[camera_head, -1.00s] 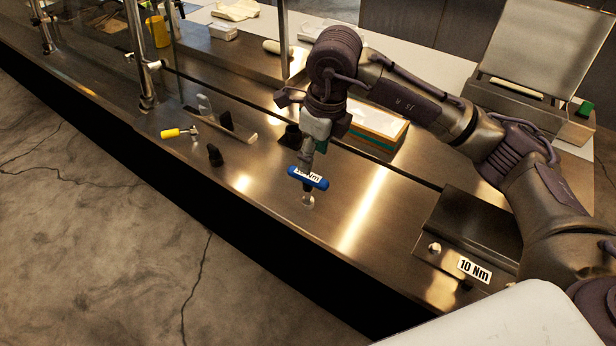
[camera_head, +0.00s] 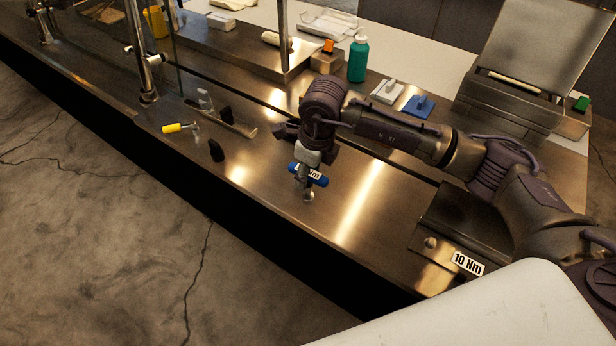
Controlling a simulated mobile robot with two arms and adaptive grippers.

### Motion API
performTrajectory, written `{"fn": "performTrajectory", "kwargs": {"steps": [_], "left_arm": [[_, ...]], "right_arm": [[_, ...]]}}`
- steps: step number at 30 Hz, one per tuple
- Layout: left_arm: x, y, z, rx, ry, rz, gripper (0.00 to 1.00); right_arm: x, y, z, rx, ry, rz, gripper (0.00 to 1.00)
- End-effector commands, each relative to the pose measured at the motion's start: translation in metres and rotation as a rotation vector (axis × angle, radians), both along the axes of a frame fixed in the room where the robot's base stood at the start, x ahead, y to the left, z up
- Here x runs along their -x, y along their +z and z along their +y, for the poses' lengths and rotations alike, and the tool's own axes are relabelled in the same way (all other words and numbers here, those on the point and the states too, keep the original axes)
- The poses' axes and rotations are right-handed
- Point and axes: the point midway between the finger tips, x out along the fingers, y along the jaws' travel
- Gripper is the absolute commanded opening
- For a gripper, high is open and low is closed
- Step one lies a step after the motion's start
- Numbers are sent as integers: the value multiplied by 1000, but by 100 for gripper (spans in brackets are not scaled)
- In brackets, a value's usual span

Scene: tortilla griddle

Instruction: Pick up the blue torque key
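The blue torque key (camera_head: 321,180), with a white label partly reading "Nm", stands on the steel counter near its front edge, above a small round metal fitting (camera_head: 309,196). My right gripper (camera_head: 302,178) points down at the key. One pale finger crosses in front of the left part of the blue handle and hides some of the label. The other finger is hidden, so I cannot tell whether the gripper is closed on the key. My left gripper is not in view.
A yellow-handled tool (camera_head: 180,128) and dark knobs (camera_head: 216,151) lie to the left. A "10 Nm" plate (camera_head: 467,263) is at right. A green bottle (camera_head: 358,60), a white press (camera_head: 387,92) and a blue press (camera_head: 418,106) stand behind my arm. The counter front is clear.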

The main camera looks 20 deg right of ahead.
Motion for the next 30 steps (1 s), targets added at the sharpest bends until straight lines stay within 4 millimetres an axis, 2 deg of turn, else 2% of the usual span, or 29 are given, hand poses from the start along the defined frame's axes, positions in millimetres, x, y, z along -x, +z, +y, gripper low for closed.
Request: {"fn": "performTrajectory", "kwargs": {"steps": [1,7,20,23,28,30], "left_arm": [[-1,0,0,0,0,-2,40],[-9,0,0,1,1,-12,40],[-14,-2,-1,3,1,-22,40],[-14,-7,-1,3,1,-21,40],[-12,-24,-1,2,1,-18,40],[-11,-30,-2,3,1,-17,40]], "right_arm": [[0,0,0,0,0,0,32],[0,1,0,0,0,0,0],[-1,5,0,0,-1,-3,0],[-1,12,0,-2,-1,-4,0],[-2,39,0,-2,0,-8,0],[-10,46,-14,2,-9,-5,0]]}}
